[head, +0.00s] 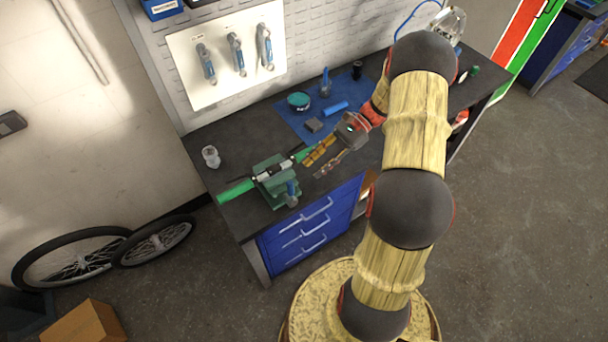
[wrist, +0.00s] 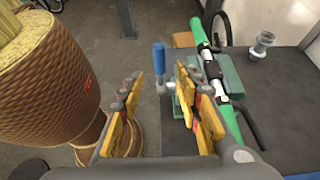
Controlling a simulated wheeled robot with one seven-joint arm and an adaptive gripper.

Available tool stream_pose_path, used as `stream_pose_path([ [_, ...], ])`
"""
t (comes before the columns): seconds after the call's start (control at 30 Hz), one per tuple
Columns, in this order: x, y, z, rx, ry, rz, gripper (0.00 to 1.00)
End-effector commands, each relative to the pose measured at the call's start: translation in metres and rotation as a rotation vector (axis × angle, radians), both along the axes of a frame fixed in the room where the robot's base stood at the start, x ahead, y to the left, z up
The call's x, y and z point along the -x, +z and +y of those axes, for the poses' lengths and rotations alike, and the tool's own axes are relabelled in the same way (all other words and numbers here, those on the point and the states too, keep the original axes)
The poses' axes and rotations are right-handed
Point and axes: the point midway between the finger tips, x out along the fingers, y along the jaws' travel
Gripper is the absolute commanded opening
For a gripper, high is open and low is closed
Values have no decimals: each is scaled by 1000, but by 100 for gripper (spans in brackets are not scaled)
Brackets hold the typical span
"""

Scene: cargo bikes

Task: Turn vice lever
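The green vice (head: 276,188) stands at the front left of the dark workbench, and it shows beyond my fingers in the wrist view (wrist: 231,76). In the wrist view the blue lever handle (wrist: 158,57) appears between my two fingers but farther away. My gripper (head: 318,163) is open and empty, to the right of the vice and apart from the lever. Its yellow-padded fingers (wrist: 160,85) are spread in the wrist view.
A green bar (head: 236,190) with a pale middle part lies across the vice. A clear jar (head: 210,156) stands behind it. A blue mat (head: 312,112) holds several small items. Blue drawers (head: 312,226) are under the bench. Wheels (head: 75,257) lean at the left.

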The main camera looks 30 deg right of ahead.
Motion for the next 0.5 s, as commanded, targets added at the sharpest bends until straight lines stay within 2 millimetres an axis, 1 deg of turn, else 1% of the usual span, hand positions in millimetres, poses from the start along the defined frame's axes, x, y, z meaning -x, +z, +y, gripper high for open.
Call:
stream_pose_path([
  [0.03, 0, 4, -8, 1, -2, -1, 34],
  [0.1, 0, 7, -16, 1, -1, 0, 34],
  [0.2, 0, 11, -24, 0, 0, 1, 34],
  [0.33, 0, 14, -28, 0, 0, 1, 34],
  [0.5, 0, 14, -28, 0, 0, 1, 34],
])
